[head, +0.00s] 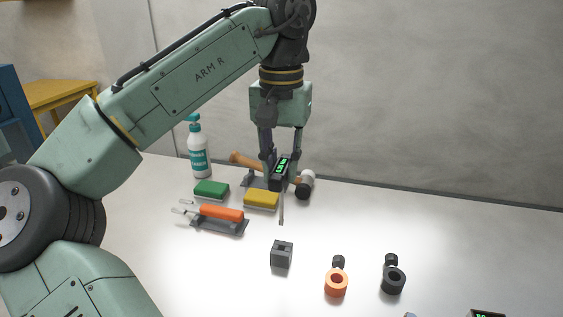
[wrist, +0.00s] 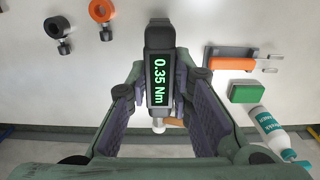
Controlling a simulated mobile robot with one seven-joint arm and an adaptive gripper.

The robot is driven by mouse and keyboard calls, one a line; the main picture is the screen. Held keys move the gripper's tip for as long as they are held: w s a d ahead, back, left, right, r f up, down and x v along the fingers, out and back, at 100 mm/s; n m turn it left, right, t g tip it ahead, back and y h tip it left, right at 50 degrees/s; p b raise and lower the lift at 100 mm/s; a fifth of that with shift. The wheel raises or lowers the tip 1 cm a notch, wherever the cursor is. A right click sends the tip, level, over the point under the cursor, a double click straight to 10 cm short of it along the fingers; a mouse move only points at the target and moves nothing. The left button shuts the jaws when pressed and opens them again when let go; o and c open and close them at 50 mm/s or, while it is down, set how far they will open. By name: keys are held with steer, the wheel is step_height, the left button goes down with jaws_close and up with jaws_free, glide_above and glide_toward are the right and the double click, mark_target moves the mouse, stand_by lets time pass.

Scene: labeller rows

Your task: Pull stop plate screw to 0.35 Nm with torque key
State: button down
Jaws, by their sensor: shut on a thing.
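My gripper (head: 280,160) is shut on a dark torque key (head: 279,174) with a lit green display. In the wrist view the key (wrist: 159,40) sits between the two finger pads, and its display reads 0.35 Nm. In the head view its thin shaft points down, with the tip seemingly above the table. A small grey block (head: 282,258) with a notch in its top stands in front of the key, apart from it. I cannot make out a stop plate screw in either view.
An orange ring clamp (head: 336,285) and a black ring clamp (head: 394,280) lie to the right. A second green display (head: 488,313) shows at the lower edge.

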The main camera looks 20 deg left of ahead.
steer(key=b, duration=0.3)
glide_above(282, 219)
steer(key=shift+w+a+f, duration=0.1)
steer(key=shift+f, duration=1.25)
steer(key=shift+w+f, duration=0.1)
steer(key=shift+f, duration=1.25)
steer(key=shift+p, duration=1.75)
steer(key=shift+f+b, duration=1)
steer(key=shift+f, duration=1.3)
steer(key=c, duration=1.3)
jaws_free()
steer(key=shift+c, duration=0.2)
step_height(282, 219, up, 12)
steer(key=shift+s, duration=0.15)
